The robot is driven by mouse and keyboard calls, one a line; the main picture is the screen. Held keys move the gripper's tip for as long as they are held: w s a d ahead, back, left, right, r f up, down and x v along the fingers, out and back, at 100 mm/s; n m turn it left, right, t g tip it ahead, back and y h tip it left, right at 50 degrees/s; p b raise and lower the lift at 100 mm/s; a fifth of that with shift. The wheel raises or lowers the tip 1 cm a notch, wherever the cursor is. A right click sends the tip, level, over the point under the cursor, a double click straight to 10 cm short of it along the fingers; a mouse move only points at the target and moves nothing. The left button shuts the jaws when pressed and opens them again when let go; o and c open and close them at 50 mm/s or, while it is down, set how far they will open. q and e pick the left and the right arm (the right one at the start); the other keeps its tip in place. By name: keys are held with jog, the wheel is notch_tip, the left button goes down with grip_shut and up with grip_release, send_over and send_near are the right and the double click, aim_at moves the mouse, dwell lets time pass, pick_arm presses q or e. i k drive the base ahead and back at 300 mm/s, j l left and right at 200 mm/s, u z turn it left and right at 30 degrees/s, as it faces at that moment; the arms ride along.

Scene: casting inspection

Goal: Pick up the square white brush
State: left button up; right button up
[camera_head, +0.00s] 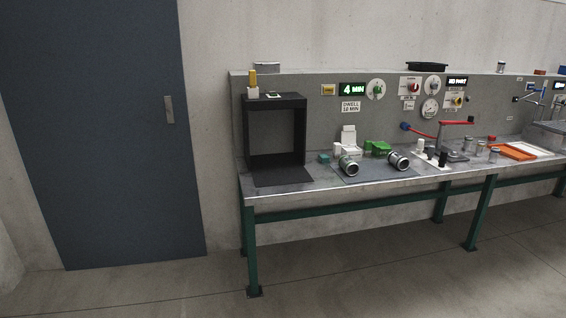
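No thing is plainly recognisable as the square white brush at this distance. A small item with a yellow upper part and a squarish white lower part (252,91) stands upright on top of the black open-fronted booth (245,130), at the bench's left end; it may be the brush. A white blocky item (348,147) stands on the bench right of the booth; I cannot tell what it is. Neither of my grippers is in view.
The grey-topped bench (320,188) on green legs runs right along the wall. Two metal cylindrical parts (348,166) (399,161) lie on a grey mat, near a green box (377,148). An orange tray (513,152) lies farther right. The floor (380,265) in front is clear.

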aim_at(336, 153)
jog(key=i+j+z, duration=0.35)
jog(key=i, duration=0.25)
jog(key=i+j+z, duration=0.35)
jog(key=i, duration=0.2)
